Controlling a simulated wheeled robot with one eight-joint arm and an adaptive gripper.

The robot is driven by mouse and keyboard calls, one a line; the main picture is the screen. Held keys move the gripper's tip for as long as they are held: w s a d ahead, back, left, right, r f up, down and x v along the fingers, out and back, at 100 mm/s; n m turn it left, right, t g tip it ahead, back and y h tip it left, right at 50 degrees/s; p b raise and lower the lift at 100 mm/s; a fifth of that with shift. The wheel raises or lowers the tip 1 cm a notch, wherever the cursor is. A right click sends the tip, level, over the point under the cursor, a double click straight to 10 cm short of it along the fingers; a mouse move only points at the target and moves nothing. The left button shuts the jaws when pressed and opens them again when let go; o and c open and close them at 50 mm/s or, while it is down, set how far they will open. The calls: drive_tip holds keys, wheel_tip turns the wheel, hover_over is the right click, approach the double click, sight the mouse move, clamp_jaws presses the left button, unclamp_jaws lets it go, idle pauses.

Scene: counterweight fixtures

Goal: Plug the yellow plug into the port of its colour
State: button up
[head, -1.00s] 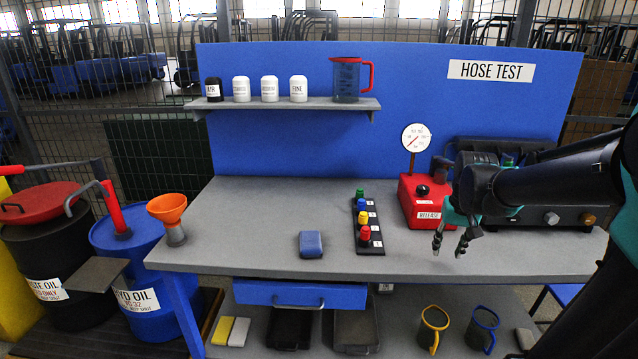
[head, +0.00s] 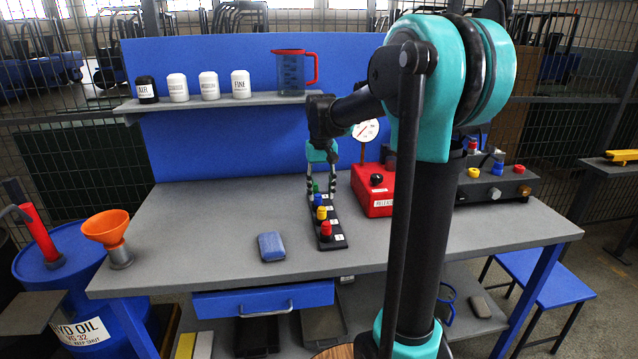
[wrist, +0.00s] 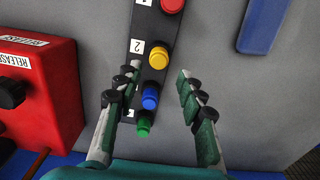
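The yellow plug (head: 321,213) stands in a black strip (head: 340,241) on the bench, between the blue plug (head: 317,200) and the red plug (head: 325,230). The green plug is at the far end. My gripper (head: 321,196) is open and empty over the far part of the strip. In the wrist view, my fingertips (wrist: 159,68) are spread to either side of the strip, and the yellow plug (wrist: 158,58) shows just beyond them. A dark box (head: 476,192) at the right carries coloured fittings, including a yellow one (head: 473,172); my arm partly hides it.
A red RELEASE box (head: 374,203) with a black knob and gauge (head: 366,131) stands right of the strip. A blue case (head: 271,246) lies to its left. A shelf (head: 210,104) with jars and a jug is behind.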

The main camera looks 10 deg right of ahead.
sight(322, 208)
drive_tip(key=shift+d+f, duration=0.1)
drive_tip(key=shift+f, duration=3.1)
drive_tip(key=shift+c, duration=0.4)
clamp_jaws()
